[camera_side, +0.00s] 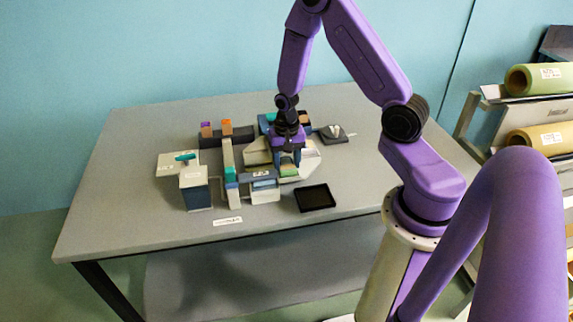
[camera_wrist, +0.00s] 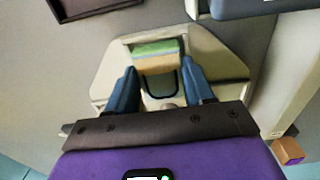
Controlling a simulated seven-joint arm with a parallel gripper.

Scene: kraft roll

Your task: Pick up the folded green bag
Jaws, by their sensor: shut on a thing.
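The folded green bag (camera_wrist: 156,47) shows in the wrist view as a small piece with a green band and a tan band. It lies between the tips of my gripper (camera_wrist: 160,72), whose two blue fingers are shut on it. A pale, angular holder surrounds the bag on several sides. In the side view, my gripper (camera_side: 289,160) points down among the machine parts, and a bit of the green bag (camera_side: 289,172) shows below it. I cannot tell whether the bag is clear of the holder.
A black tray (camera_side: 315,197) lies on the grey table (camera_side: 120,200) to the front right of the machine. Several blocks and housings crowd the left, including a white-topped box (camera_side: 195,188). A small dark device (camera_side: 333,133) stands at right. The table's front left is mostly clear.

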